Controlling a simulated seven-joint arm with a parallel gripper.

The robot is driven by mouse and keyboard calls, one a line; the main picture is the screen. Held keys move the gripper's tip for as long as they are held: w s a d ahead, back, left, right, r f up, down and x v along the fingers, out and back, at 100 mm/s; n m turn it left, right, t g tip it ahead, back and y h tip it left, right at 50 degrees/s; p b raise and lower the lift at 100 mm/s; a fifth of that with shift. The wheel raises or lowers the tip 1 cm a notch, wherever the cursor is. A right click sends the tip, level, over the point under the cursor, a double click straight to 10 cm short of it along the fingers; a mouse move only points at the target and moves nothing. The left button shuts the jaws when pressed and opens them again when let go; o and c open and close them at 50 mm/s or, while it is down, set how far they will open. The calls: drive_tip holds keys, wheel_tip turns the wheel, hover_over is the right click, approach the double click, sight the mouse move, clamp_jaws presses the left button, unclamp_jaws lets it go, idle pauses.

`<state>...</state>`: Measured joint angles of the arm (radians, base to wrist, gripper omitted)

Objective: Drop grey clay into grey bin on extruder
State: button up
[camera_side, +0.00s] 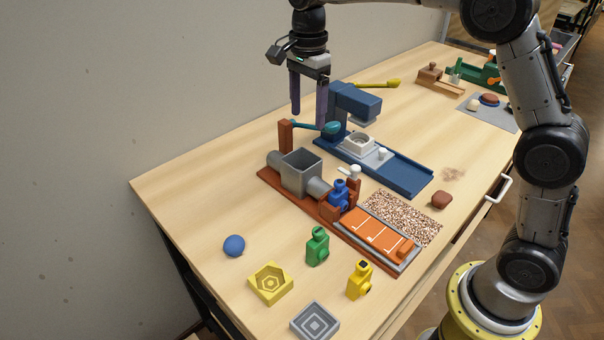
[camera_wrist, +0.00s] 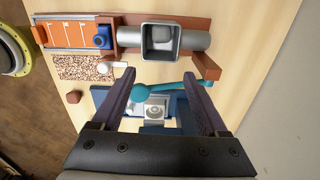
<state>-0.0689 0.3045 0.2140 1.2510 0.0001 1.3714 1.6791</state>
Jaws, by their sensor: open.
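The extruder has a rust-coloured base (camera_side: 266,176) carrying a square grey bin (camera_side: 301,172). In the wrist view the bin (camera_wrist: 177,42) shows from above; a paler grey patch lies inside, and I cannot tell whether it is clay or the bin's floor. I see no separate grey clay elsewhere. A teal lever (camera_side: 331,128) with a rounded end reaches out from a brown post (camera_side: 286,137) on the extruder. My gripper (camera_side: 308,119) points down, open and empty, above the lever's area. In the wrist view the lever (camera_wrist: 142,88) shows between the fingers (camera_wrist: 159,74).
A blue press (camera_side: 358,104) with a yellow handle stands behind the extruder. A blue ball (camera_side: 233,245), green (camera_side: 317,246) and yellow (camera_side: 359,280) pieces, yellow (camera_side: 270,284) and grey (camera_side: 315,321) moulds stand in front. A brown lump (camera_side: 441,200) lies right. The front-left tabletop is clear.

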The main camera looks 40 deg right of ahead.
wheel_tip(320, 180, up, 10)
drive_tip(key=shift+f, duration=0.2)
